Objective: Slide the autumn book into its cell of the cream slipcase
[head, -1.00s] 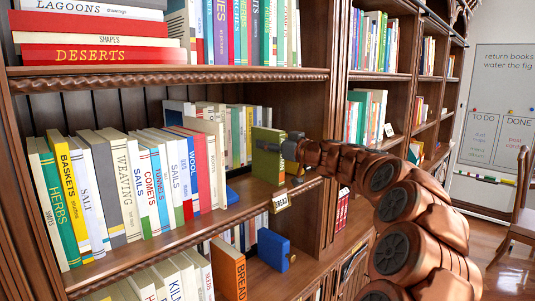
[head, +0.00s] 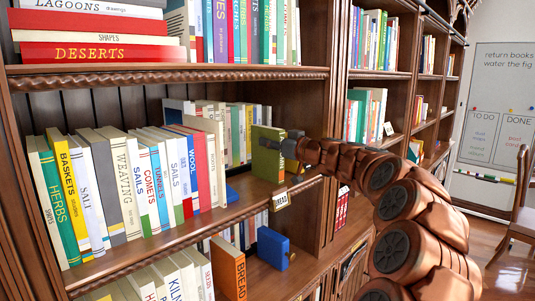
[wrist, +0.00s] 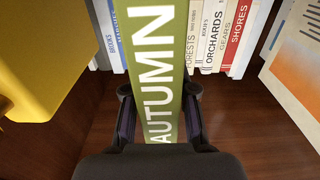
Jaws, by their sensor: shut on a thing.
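The autumn book (head: 267,158) is green and stands upright in my gripper, at the right end of the middle shelf bay. Its white AUTUMN lettering shows on the spine in the wrist view (wrist: 158,70). My gripper (head: 288,147) is shut on the book, with one finger on each side of the spine in the wrist view (wrist: 159,100). The book's far edge and lower end are partly hidden.
A row of books (head: 125,185) fills the shelf's left part. Upright books (wrist: 220,35) stand behind the held book. A yellow object (wrist: 40,50) is close on the left in the wrist view, and a pale orange-edged sheet (wrist: 297,75) on the right. Bare shelf shows beside my gripper.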

